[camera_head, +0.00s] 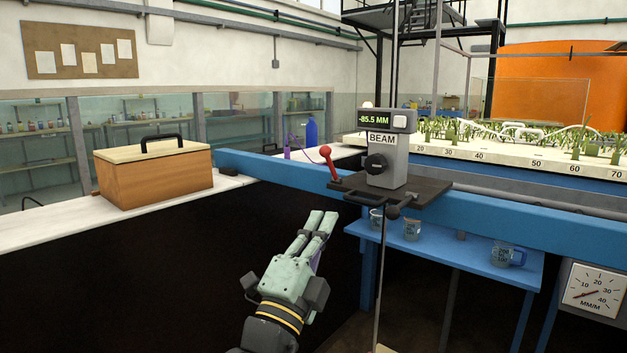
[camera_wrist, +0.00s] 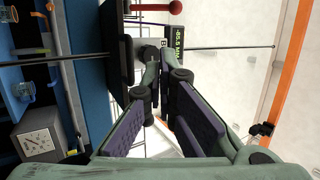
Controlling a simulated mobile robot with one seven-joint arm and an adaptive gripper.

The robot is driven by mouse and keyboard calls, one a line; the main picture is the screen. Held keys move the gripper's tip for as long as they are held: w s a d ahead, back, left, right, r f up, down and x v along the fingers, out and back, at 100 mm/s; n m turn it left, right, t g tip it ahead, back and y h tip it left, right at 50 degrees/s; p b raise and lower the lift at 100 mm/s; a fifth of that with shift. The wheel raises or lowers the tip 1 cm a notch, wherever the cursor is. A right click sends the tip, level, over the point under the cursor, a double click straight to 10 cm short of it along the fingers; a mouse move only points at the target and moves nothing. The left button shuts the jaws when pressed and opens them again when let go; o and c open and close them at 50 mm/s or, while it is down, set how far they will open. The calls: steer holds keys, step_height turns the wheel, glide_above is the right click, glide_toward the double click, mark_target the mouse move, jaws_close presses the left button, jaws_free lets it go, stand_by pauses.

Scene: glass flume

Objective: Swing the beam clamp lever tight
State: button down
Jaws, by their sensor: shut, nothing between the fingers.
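The clamp lever (camera_head: 325,151) has a red ball knob and leans up and left beside the grey beam unit (camera_head: 398,150), at the left of its dark plate (camera_head: 430,190). The red knob also shows at the top of the wrist view (camera_wrist: 174,6). The unit's display reads -85.5 MM and shows sideways in the wrist view (camera_wrist: 181,38). My gripper (camera_head: 322,214) is shut and empty, below and in front of the blue rail, lower in the picture than the lever. In the wrist view its fingertips (camera_wrist: 160,62) point toward the unit, apart from the red knob.
The blue rail (camera_head: 280,170) crosses behind my gripper. A wooden box (camera_head: 155,180) stands on the white ledge at left. A thin rod (camera_head: 381,270) hangs below the unit. A blue shelf (camera_head: 470,255) with mugs and a dial gauge (camera_head: 595,290) are at lower right.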

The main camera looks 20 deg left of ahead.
mark_target(333, 172)
steer(key=shift+h, duration=0.5)
steer(key=shift+a+p+x, duration=0.45)
steer(key=shift+p+x, duration=0.55)
steer(key=shift+x, duration=1.05)
steer(key=shift+a+p+x, duration=0.4)
steer(key=shift+p+x, duration=0.55)
steer(key=shift+x, duration=1.1)
steer(key=shift+a+p+x, duration=0.45)
steer(key=shift+p+x, duration=0.55)
steer(key=shift+x, duration=1.05)
